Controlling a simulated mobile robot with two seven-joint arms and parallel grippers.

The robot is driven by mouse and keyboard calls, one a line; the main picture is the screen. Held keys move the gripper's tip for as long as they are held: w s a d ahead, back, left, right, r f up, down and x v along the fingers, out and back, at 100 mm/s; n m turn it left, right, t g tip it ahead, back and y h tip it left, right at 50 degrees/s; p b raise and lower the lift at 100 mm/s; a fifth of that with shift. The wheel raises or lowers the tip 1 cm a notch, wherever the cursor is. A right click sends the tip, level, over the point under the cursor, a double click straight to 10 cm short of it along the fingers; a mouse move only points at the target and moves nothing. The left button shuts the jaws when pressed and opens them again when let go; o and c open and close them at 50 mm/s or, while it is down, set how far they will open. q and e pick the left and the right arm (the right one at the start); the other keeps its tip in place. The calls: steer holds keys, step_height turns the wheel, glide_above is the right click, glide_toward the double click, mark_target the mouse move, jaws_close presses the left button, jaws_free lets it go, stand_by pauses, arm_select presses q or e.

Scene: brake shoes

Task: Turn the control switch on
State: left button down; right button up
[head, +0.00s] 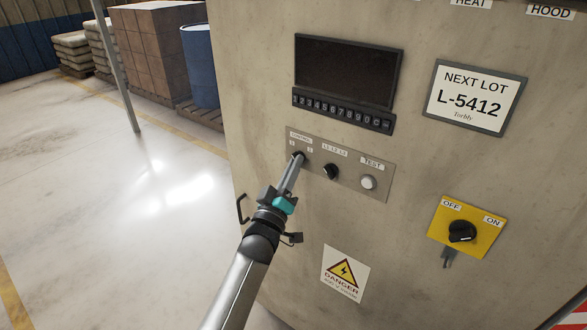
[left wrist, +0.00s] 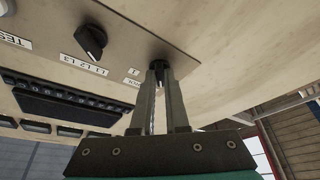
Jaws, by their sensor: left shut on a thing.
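The control switch (head: 299,154) is a small black knob under the CONTROL label, at the left end of a grey panel (head: 349,184) on the machine cabinet. My left gripper (head: 296,161) reaches up to it from below, and its fingertips cover most of the knob. In the left wrist view the two long fingers (left wrist: 162,76) are shut on the switch (left wrist: 160,65), one on each side. The fingers hide which way the knob points. My right gripper is not in view.
A second black knob (head: 331,171) labelled L1 L2 L3 and a white TEST button (head: 368,183) sit to the right on the panel. A yellow OFF/ON plate (head: 482,231) with a rotary switch (head: 461,232) is lower right. A display (head: 346,72) is above.

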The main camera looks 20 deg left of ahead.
arm_select(q)
steer(key=shift+w+a+r+m+g+h+b, duration=0.15)
steer(key=shift+m+g+h+b, duration=0.65)
steer(key=shift+m+h, duration=2.1)
steer(key=shift+a+m+g+h+b, duration=0.3)
steer(key=shift+m+g+h+b, duration=0.5)
steer(key=shift+m, duration=4.15)
steer(key=shift+w+a+r+m+g+h+b, duration=0.3)
steer(key=shift+m+h+b, duration=1.1)
steer(key=shift+m, duration=2.55)
steer(key=shift+s+d+f+m+g+h+p, duration=0.1)
steer(key=shift+s+f+m+g+h+p, duration=0.1)
steer(key=shift+m+g+h+p, duration=0.15)
steer(key=c, duration=0.9)
jaws_free()
steer(key=shift+d+f, duration=0.1)
steer(key=shift+f, duration=0.05)
steer(key=shift+f, duration=0.1)
